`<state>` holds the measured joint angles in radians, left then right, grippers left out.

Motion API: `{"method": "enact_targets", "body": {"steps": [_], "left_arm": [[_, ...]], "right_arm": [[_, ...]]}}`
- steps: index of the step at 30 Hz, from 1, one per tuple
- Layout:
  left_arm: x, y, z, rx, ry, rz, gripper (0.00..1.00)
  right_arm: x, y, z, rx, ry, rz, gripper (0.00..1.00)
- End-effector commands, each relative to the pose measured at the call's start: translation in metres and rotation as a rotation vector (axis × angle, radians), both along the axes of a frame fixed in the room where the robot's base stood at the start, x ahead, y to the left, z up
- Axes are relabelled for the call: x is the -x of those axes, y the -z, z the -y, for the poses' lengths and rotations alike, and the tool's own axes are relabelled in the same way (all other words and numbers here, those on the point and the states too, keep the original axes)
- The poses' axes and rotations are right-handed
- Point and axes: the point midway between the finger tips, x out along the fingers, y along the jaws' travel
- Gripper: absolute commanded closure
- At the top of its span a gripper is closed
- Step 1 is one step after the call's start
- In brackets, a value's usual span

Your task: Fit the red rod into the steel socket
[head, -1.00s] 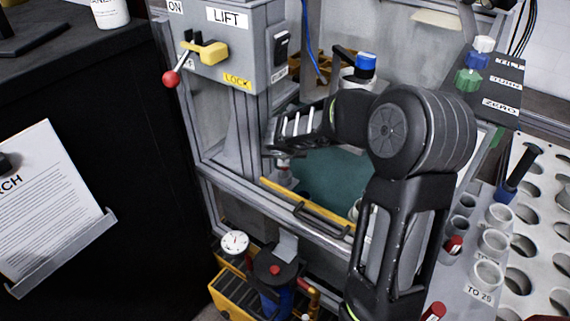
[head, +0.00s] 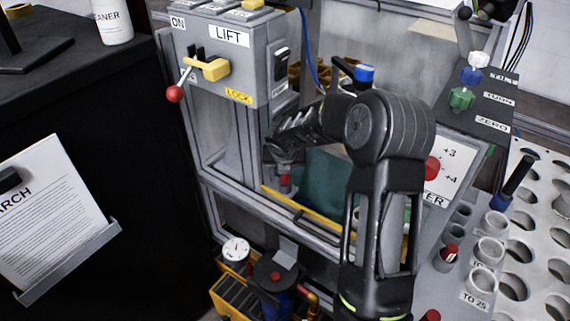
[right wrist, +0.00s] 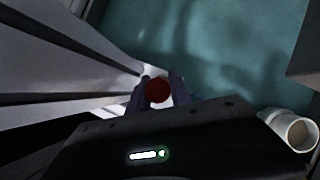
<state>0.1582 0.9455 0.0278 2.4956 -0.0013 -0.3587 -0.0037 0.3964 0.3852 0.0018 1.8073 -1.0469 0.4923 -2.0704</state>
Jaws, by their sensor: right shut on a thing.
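My right gripper (head: 284,160) reaches over the yellow front rail into the grey machine frame, at its left side. It points down and is shut on the red rod (head: 285,181), which shows below the fingers. In the right wrist view the rod's round red end (right wrist: 158,90) sits between the two fingers of the right gripper (right wrist: 159,94), over the teal floor. No steel socket shows clearly; the arm and gripper cover part of the floor, and I cannot tell whether the rod's lower end touches anything. My left gripper is not in view.
A grey control box (head: 225,60) with a red-knobbed lever and yellow lock stands left of the gripper. A grey post is close beside it. A pale cup (right wrist: 295,130) is at right in the wrist view. A tube rack (head: 470,248) stands at the right.

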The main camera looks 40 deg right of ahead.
Motion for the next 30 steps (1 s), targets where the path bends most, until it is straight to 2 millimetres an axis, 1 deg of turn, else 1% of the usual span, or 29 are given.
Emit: {"method": "enact_targets", "body": {"steps": [1, 4, 5, 6, 9, 19, 23, 24, 30], "left_arm": [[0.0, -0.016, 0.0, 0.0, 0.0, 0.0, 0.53], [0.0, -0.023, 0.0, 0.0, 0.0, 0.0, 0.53], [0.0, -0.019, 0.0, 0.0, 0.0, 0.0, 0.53], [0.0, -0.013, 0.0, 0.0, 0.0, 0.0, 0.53], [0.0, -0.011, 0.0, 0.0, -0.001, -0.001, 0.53], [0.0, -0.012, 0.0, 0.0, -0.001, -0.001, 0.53], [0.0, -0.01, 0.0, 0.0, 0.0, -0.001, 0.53], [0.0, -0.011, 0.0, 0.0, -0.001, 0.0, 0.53], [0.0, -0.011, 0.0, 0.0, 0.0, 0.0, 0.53]], "right_arm": [[-0.002, -0.007, 0.003, -0.03, 0.005, -0.027, 1.0], [-0.006, -0.005, 0.007, -0.084, 0.006, -0.09, 1.0], [-0.006, 0.004, 0.005, -0.093, 0.001, -0.1, 1.0], [-0.005, 0.016, 0.004, -0.088, -0.002, -0.101, 1.0], [-0.006, 0.026, 0.004, -0.085, -0.002, -0.097, 1.0], [-0.006, 0.028, 0.004, -0.083, -0.003, -0.094, 1.0], [-0.006, 0.032, 0.004, -0.083, -0.003, -0.094, 1.0], [-0.006, 0.031, 0.004, -0.083, -0.003, -0.095, 0.72], [-0.006, 0.031, 0.004, -0.083, -0.003, -0.095, 0.55]]}}
